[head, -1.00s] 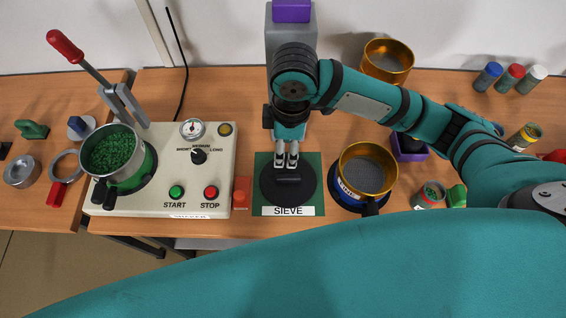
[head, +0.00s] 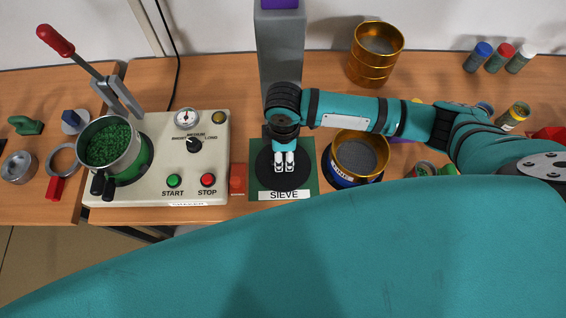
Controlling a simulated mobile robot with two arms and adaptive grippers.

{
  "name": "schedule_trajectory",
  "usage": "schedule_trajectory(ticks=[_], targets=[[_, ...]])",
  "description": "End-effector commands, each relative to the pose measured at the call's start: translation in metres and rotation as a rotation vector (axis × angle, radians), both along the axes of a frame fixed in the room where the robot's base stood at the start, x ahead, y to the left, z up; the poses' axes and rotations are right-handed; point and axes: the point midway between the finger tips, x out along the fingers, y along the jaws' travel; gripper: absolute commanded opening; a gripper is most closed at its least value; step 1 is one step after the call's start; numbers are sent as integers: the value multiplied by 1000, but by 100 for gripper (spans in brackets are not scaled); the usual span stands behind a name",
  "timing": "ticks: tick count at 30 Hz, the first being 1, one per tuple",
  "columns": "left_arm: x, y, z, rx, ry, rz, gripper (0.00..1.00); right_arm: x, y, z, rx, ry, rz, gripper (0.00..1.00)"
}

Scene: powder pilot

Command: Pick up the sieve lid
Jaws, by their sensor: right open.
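The sieve lid is a flat black disc (head: 264,178) lying on the green mat (head: 311,180) marked SIEVE. My right gripper (head: 284,168) points down over the middle of the lid, its two light fingertips open. It hides the lid's centre, where the handle sits. I cannot tell whether the fingers touch the handle. My left gripper is not in view.
A gold sieve pan (head: 361,154) stands right of the mat, partly behind my arm. Taller gold sieves (head: 372,68) stand at the back right. A beige control panel (head: 200,155) with a pot of green grains (head: 108,147) is at left. A grey column (head: 281,60) stands behind the mat.

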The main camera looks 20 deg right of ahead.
Motion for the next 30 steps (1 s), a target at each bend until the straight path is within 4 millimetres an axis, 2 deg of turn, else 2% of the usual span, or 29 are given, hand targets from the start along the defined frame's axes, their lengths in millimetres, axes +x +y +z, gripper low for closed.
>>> schedule_trajectory(ticks=[4,9,17,28,30], targets=[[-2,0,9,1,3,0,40,5,-1,-21,-4,4,-2,48],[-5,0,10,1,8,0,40,5,-1,-42,-2,3,-2,48],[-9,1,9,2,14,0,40,5,-1,-45,-1,0,-1,48],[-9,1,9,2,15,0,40,5,-1,-45,-1,0,-1,1],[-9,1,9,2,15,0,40,5,-1,-45,-1,0,-1,0]])
